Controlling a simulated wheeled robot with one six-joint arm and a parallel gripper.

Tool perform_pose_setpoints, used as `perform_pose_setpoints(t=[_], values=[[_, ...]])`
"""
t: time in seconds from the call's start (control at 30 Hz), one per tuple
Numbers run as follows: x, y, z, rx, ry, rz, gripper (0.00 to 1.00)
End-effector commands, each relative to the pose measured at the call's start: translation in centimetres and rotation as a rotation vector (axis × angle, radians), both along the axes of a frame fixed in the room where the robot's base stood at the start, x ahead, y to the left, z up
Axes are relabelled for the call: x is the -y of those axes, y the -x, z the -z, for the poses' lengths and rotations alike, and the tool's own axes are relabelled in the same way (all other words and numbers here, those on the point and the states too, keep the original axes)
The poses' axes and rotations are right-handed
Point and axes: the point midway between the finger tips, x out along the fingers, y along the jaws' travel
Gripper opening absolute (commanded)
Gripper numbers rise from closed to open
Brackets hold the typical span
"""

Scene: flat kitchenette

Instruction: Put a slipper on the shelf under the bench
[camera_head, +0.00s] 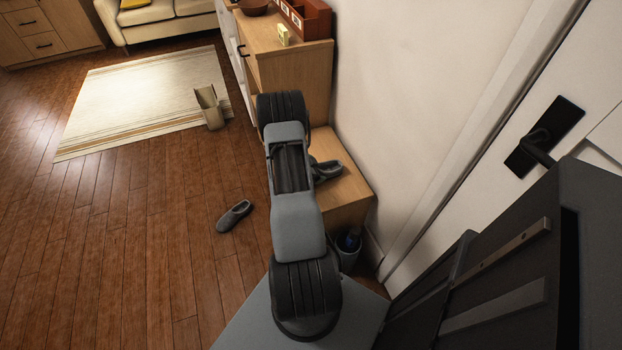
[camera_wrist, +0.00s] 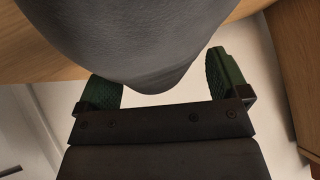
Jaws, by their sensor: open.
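One grey slipper (camera_head: 235,216) lies on the wooden floor to the left of my arm. Another grey slipper (camera_head: 326,171) is at the top of the wooden bench (camera_head: 343,203), partly hidden by my arm. In the wrist view, a large grey rounded surface, seemingly a slipper (camera_wrist: 150,40), fills the upper middle, close to the camera. My gripper (camera_wrist: 164,75) is open, with its green-padded fingers apart on either side of the rounded end; I cannot tell whether they touch it. My arm hides the gripper in the head view. The shelf under the bench is not visible.
A small bin (camera_head: 349,256) with something blue inside stands by the bench's near end. A wooden cabinet (camera_head: 290,70) stands beyond the bench, along the wall. A beige open box (camera_head: 210,108) stands at the rug's edge. The floor at left is mostly clear.

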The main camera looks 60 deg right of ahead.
Motion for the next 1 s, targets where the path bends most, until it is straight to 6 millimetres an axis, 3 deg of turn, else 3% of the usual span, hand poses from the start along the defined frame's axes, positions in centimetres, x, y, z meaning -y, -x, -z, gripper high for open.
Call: perform_pose_setpoints(t=[0.27, 0.73, 1.0], values=[[0.10, 0.02, 0.07, 0.000, 0.000, 0.000, 0.91], [0.10, 0.00, 0.03, 0.001, 0.000, -0.001, 0.46], [0.11, -0.01, -0.30, 0.001, 0.000, -0.001, 0.46]])
